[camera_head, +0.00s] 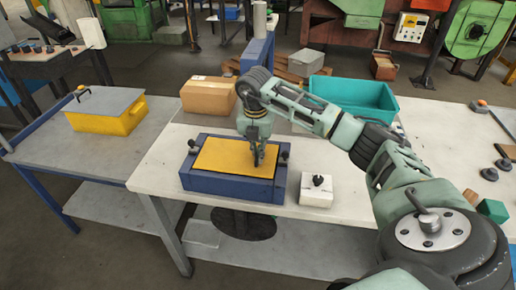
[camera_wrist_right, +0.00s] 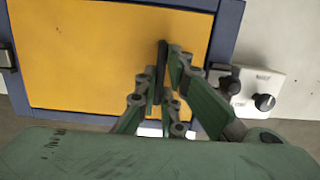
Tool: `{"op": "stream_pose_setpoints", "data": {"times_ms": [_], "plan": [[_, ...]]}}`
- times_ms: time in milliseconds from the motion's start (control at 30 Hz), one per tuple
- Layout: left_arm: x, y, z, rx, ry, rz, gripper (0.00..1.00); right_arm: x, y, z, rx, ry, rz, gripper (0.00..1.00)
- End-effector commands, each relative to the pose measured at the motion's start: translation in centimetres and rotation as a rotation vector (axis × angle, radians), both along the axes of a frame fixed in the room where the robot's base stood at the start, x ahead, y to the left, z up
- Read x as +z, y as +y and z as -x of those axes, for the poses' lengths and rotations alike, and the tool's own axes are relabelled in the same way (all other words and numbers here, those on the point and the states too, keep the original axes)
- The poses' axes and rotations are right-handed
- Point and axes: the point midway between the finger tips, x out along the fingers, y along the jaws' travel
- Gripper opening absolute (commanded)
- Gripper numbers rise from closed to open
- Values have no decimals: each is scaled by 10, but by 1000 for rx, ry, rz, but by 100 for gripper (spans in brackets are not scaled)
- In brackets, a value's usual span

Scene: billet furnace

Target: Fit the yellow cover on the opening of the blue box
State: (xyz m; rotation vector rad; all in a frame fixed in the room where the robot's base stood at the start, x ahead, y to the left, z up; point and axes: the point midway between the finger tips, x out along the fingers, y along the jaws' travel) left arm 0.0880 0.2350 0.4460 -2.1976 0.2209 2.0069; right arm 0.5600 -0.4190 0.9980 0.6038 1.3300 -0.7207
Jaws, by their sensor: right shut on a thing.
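The blue box (camera_head: 225,184) stands on the white table. The yellow cover (camera_head: 225,155) lies flat over its opening, with the blue rim showing around it; it also fills much of the right wrist view (camera_wrist_right: 85,60). I cannot tell whether the cover sits fully down in the rim or slightly above it. My right gripper (camera_head: 258,160) points down at the right part of the cover. In the right wrist view its fingers (camera_wrist_right: 166,85) are shut on the cover's thin dark handle (camera_wrist_right: 161,60). The fingers hide part of the handle. My left gripper is out of view.
Black clamps (camera_head: 284,155) sit at the box's sides. A white control box with a black knob (camera_head: 316,192) stands close on the right. A cardboard box (camera_head: 208,96) and a teal bin (camera_head: 350,94) stand behind. A yellow container with a grey lid (camera_head: 105,112) is on the left table.

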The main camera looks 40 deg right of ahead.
Motion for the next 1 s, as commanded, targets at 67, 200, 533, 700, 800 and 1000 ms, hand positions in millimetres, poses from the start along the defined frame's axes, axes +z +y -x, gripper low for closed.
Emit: {"op": "stream_pose_setpoints", "data": {"times_ms": [67,200,533,700,800,1000], "plan": [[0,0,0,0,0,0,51,1,0,-1,-1,-3,0,0],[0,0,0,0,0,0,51,1,0,-1,-1,-3,0,0],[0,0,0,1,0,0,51,1,0,0,0,-1,0,30],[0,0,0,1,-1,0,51,0,0,0,0,0,0,30],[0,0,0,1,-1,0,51,-1,0,1,1,2,1,30],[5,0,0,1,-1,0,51,6,0,0,0,1,1,30]]}}
